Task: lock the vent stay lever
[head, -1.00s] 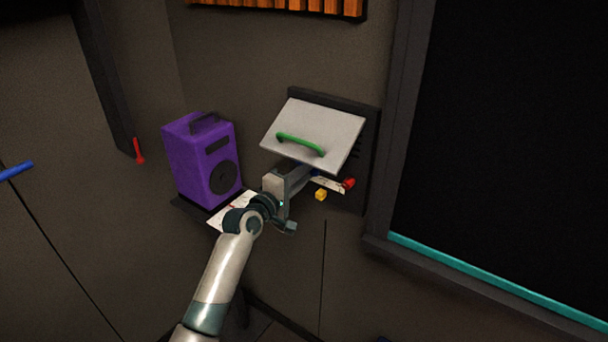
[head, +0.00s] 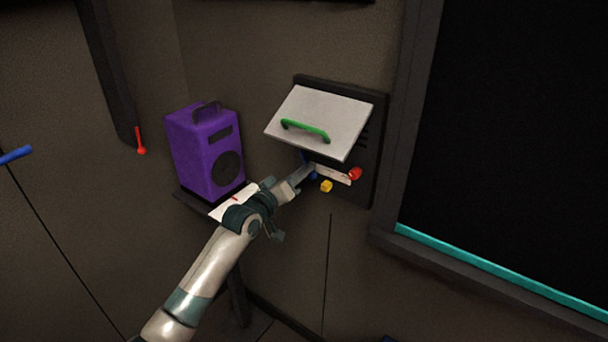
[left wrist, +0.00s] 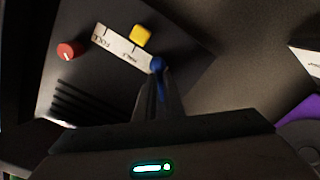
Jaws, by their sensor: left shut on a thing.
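The vent stay lever shows as a blue rod and knob (left wrist: 157,65) at the fingertips of my left gripper (left wrist: 157,85) in the left wrist view. In the head view, blue parts of the lever (head: 312,177) show around my left gripper (head: 308,170), just under the vent flap. The gripper is shut on the lever; its fingers hide part of it. The vent flap (head: 325,108) is a pale plate with a green handle (head: 305,131), tilted out from its dark panel (head: 366,165). A white label strip with dark lettering (left wrist: 120,46) lies beside the lever; its text is hard to read.
A red knob (head: 355,174) and a yellow block (head: 327,186) sit on the panel close to the gripper. A purple speaker (head: 205,155) stands on a shelf to the left. A dark framed board (head: 510,150) is at the right.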

